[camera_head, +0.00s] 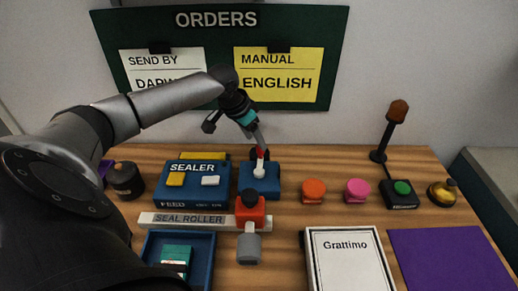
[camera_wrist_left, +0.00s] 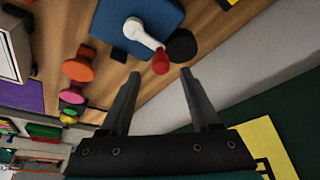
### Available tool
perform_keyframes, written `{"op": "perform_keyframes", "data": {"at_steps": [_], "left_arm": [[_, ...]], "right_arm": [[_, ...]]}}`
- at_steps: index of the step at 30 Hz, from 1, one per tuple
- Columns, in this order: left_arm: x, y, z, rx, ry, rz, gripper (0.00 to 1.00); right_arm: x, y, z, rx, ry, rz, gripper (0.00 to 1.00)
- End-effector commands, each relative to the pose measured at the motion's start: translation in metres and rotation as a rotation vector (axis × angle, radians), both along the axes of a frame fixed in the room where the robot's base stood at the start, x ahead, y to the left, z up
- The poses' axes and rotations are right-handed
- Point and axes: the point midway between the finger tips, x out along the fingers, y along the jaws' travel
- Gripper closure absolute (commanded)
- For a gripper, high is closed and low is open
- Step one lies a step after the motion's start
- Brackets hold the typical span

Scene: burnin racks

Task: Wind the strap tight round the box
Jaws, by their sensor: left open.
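A blue block (camera_head: 268,190) stands right of the sealer and carries a white lever (camera_head: 260,172) with a red knob (camera_head: 260,153). My left gripper (camera_head: 257,138) is open and empty just above the red knob. In the left wrist view, the red knob (camera_wrist_left: 161,63) shows just beyond the gap between the open fingertips (camera_wrist_left: 161,75); I cannot tell whether they touch it. A white box marked Grattimo (camera_head: 343,270) is at the front, cut off by the frame edge. I cannot make out a strap. My right gripper is not in view.
The blue sealer (camera_head: 192,198) and seal roller (camera_head: 168,219) are at the left, behind a blue tray (camera_head: 205,248) holding a green box (camera_head: 176,257). Orange (camera_head: 314,190) and pink (camera_head: 357,190) knobs stand to the right. A purple mat (camera_head: 450,260) lies front right.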

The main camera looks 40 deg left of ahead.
Motion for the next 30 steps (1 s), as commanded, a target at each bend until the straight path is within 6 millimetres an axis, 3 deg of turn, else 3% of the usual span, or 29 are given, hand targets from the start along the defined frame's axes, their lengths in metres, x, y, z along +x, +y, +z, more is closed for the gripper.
{"op": "perform_keyframes", "data": {"at_steps": [3,9,20,30], "left_arm": [[0.009,-0.002,-0.022,-0.002,0.0,0.0,0.37],[0.017,-0.003,-0.04,0.0,-0.001,0.0,0.37],[0.018,-0.002,-0.044,0.001,0.0,0.0,0.37],[0.018,-0.002,-0.044,0.001,0.0,0.0,0.74]], "right_arm": [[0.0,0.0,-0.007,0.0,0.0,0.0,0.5],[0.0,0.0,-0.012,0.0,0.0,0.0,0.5],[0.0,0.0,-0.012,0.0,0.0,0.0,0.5],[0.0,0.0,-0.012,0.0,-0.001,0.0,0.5]]}}
